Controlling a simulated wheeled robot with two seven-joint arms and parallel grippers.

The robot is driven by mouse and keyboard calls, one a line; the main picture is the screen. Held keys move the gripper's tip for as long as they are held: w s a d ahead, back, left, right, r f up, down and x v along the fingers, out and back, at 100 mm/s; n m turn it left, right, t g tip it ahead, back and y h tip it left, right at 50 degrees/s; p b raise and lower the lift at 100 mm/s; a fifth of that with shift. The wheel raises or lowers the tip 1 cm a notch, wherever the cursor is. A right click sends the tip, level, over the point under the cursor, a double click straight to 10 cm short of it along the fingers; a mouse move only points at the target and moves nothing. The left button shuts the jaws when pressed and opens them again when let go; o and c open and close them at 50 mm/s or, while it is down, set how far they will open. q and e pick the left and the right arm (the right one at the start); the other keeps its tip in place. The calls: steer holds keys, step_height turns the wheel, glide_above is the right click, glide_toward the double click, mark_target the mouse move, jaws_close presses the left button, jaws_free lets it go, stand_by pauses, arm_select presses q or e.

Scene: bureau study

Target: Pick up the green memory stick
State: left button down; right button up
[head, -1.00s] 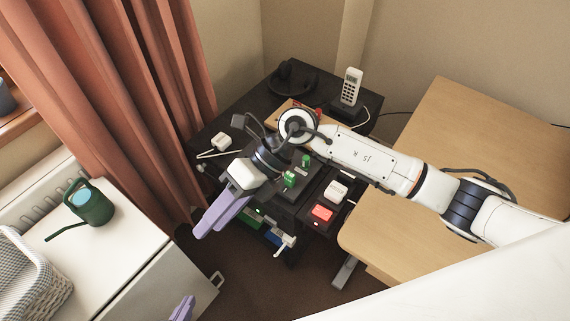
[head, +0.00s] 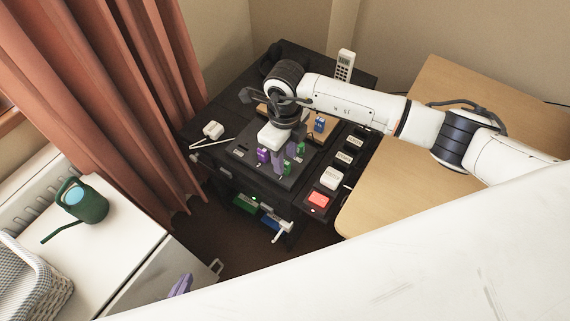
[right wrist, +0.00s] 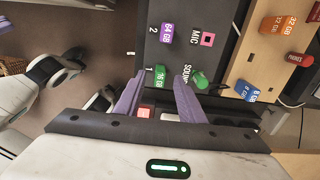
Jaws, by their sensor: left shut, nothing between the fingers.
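The green memory stick (right wrist: 161,77), marked 16 GB, stands upright in a slot of the black panel in the right wrist view. My right gripper (right wrist: 158,92) is open, its purple fingers pointing at the panel. The stick shows between the fingertips, with a gap visible in front of it. In the head view my right gripper (head: 284,157) points down over the panel, and its fingers partly hide the stick. My left gripper (head: 180,285) is shut and empty at the bottom edge, low beside the white cabinet.
A purple 64 GB stick (right wrist: 167,34) is beyond.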

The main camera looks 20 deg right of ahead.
mark_target(285, 168)
steer(key=shift+f, duration=1.35)
jaws_close()
